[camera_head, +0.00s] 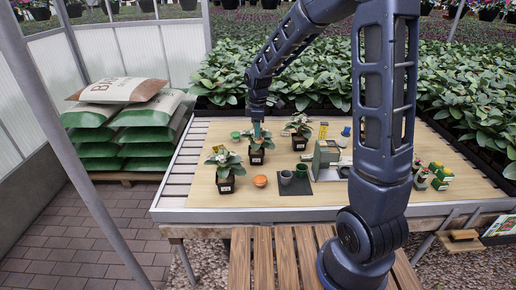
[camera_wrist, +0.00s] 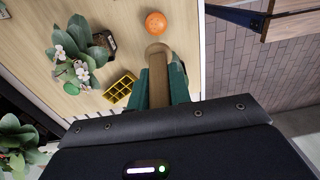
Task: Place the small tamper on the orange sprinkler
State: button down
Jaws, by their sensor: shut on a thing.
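My gripper (camera_head: 257,131) hangs fingers-down over the back-left part of the table, close to a potted plant. In the wrist view, its green fingers (camera_wrist: 160,84) are shut on a wooden piece with a round end, which looks like the small tamper (camera_wrist: 157,72). I cannot make out the tamper in the head view. The orange sprinkler (camera_head: 260,181) is a small round orange thing standing on the table at the front left, nearer the front edge than my gripper. It also shows at the top of the wrist view (camera_wrist: 156,23), apart from the tamper.
Potted plants stand close by: one front left (camera_head: 225,170), one beside the gripper (camera_head: 257,157), one behind right (camera_head: 299,130). Grey-green cups (camera_head: 287,177) sit on a dark mat right of the sprinkler. A yellow tray (camera_wrist: 120,88) lies near the tamper in the wrist view.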

jog(key=shift+s+d+r+m+t+y, duration=0.15)
jog(key=shift+d+m+y, duration=0.1)
jog(key=shift+m, duration=0.25)
jog(key=shift+d+r+m+t+y, duration=0.15)
jog(key=shift+m+y, duration=0.1)
jog(key=shift+m, duration=0.25)
jog(key=shift+d+m+t+y, duration=0.3)
jog(key=shift+d+m+y, duration=0.15)
jog(key=shift+m, duration=0.65)
send_over(261, 178)
notch_tip(261, 178, down, 20)
jog(key=shift+f, duration=0.15)
jog(key=c, duration=1.3)
grip_release()
